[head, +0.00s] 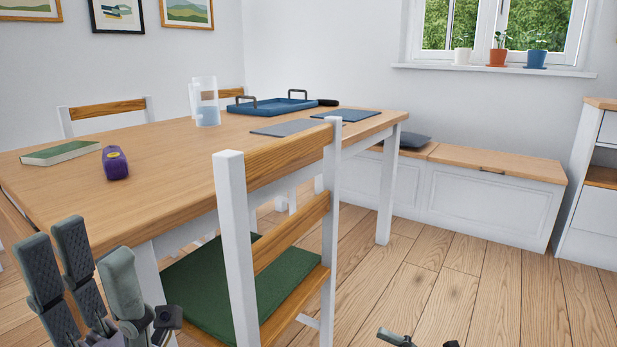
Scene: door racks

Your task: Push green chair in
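The green chair (240,290) has white posts, wooden back slats and a green seat cushion. It stands upright at the near long side of the wooden table (150,195), its back towards me. Part of its seat is hidden behind its back, and the back overlaps the table edge in the view. My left gripper (95,275) is at the lower left, left of the chair and near the table's near corner. Its fingers are spread, with nothing between them. Only tips of my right gripper (420,341) show at the bottom edge, right of the chair; its opening is unclear.
On the table are a book (60,153), a purple object (115,162), a clear pitcher (205,102), a blue tray (272,106) and dark mats (290,128). A white bench (470,200) stands by the wall. The wooden floor (440,285) right of the chair is clear.

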